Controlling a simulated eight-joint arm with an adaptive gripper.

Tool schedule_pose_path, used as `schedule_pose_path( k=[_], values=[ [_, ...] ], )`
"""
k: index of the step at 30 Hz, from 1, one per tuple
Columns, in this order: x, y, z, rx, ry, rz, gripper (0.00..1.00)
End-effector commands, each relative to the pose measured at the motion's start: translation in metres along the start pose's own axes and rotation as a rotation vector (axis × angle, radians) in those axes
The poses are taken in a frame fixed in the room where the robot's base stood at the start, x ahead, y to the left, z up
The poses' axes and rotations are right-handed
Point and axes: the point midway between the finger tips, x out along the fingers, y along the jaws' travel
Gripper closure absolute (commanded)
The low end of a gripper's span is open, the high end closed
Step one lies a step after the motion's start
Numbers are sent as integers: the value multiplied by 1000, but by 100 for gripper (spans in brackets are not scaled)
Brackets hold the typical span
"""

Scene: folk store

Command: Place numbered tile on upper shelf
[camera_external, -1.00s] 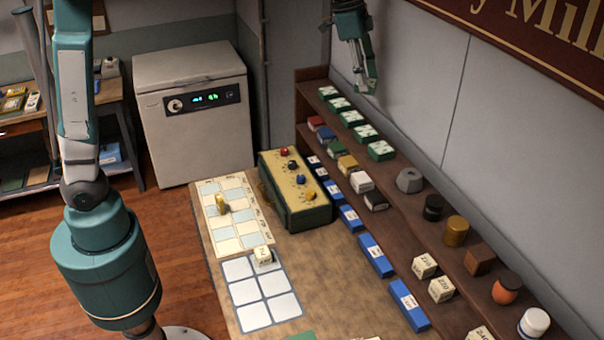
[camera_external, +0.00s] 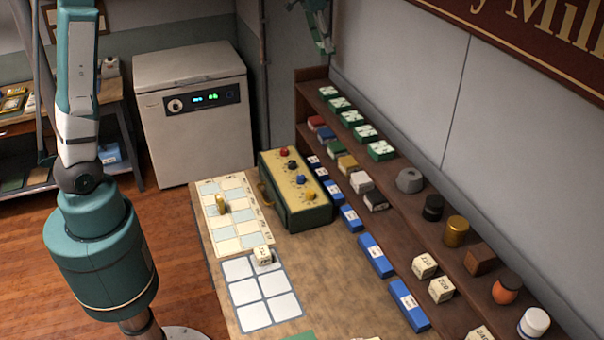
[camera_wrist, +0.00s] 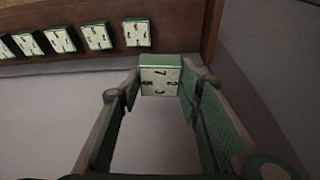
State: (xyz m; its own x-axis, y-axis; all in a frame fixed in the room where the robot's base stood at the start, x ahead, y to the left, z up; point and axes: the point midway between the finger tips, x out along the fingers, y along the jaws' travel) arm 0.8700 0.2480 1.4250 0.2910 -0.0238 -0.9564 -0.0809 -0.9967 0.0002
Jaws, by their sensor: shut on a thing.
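My gripper (camera_wrist: 160,82) is shut on a numbered tile (camera_wrist: 160,80), a green block with a cream face and dark numbers. In the wrist view the tile sits between the fingertips, just below the wooden shelf edge as pictured. In the external view my gripper (camera_external: 325,45) is high at the top, above the far end of the shelf; I cannot make out the tile there. The upper shelf (camera_external: 455,205) carries a row of several similar green tiles (camera_external: 366,133), also seen in the wrist view (camera_wrist: 97,37).
Farther along the upper shelf stand a grey nut-like piece (camera_external: 409,180), a black jar (camera_external: 433,207) and a gold can (camera_external: 456,230). Coloured blocks fill the tier below. A green control box (camera_external: 295,190) stands on the table. A wall borders the shelf.

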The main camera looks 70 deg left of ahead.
Motion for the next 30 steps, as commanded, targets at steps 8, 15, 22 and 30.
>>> schedule_pose_path(
  k=[8,15,22,30],
  values=[
    [6,-43,14,-80,4,-25,80],
    [36,-42,23,-78,4,-24,80],
    [44,-42,26,-78,4,-24,80],
    [44,-42,26,-78,4,-24,80]
  ],
)
